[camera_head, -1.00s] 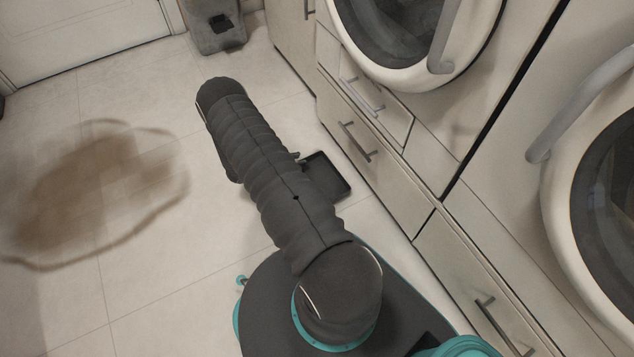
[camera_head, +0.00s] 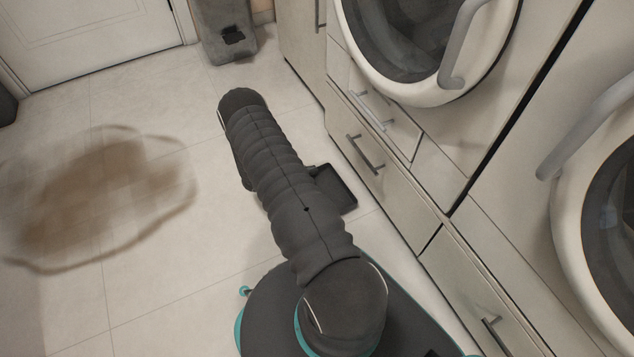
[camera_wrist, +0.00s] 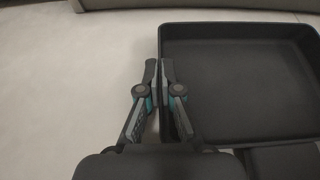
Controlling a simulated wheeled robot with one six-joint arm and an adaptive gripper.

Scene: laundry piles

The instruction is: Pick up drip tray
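The drip tray (camera_head: 338,190) is a shallow black rectangular tray on the floor, beside the cabinet drawers. My arm hides its left part in the head view. In the wrist view the tray (camera_wrist: 240,85) fills the upper right, with its raised rim and flat empty inside showing. My gripper (camera_wrist: 160,72) is at the tray's left wall, with one finger outside and one inside. The fingers are close together with the wall between them. In the head view my arm hides most of the gripper.
White cabinets with drawer handles (camera_head: 366,153) and round machine doors (camera_head: 425,45) stand close on the right. A grey object (camera_head: 224,30) stands at the back, near a white door (camera_head: 90,40). A brown stain (camera_head: 100,195) lies on the open floor at left.

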